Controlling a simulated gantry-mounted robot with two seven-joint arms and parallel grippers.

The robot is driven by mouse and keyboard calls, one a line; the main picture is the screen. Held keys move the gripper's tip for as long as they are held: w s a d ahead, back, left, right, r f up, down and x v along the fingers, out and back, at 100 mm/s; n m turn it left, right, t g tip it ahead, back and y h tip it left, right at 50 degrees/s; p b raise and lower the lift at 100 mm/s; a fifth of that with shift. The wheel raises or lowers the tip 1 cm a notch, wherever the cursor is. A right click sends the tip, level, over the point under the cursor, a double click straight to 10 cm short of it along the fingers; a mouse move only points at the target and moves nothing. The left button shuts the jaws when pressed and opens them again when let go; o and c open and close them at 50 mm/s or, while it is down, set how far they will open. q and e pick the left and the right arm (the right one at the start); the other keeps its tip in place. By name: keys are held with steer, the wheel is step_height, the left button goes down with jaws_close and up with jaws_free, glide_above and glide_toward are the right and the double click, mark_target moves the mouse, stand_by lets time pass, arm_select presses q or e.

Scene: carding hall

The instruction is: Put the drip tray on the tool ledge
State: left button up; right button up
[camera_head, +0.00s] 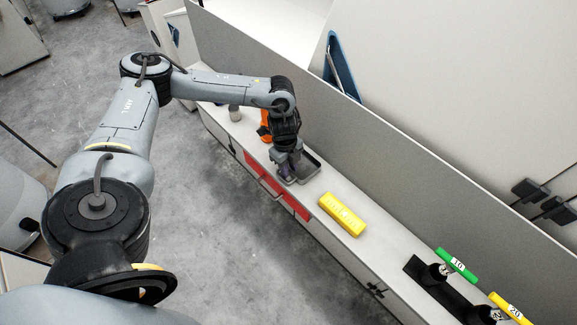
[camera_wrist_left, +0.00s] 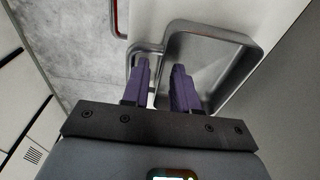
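The drip tray (camera_head: 311,164) is a shallow grey metal tray with rounded corners. In the head view it is at the long pale ledge (camera_head: 383,241), under my left gripper (camera_head: 288,174). In the left wrist view the tray (camera_wrist_left: 252,62) lies ahead and to the right, with a smaller metal loop on its left side. The purple fingers of my left gripper (camera_wrist_left: 160,88) stand a small gap apart at that side of the tray. Whether they press on it cannot be told. My right gripper is out of view.
A yellow block (camera_head: 342,214) lies on the ledge nearer me. Further along stand green-topped (camera_head: 457,265) and yellow-topped (camera_head: 510,308) tools on a black base. An orange object (camera_head: 265,126) and a grey cylinder (camera_head: 234,113) are beyond the gripper. A tall panel backs the ledge.

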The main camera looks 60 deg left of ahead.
arm_select(q)
steer(key=shift+r, duration=0.1)
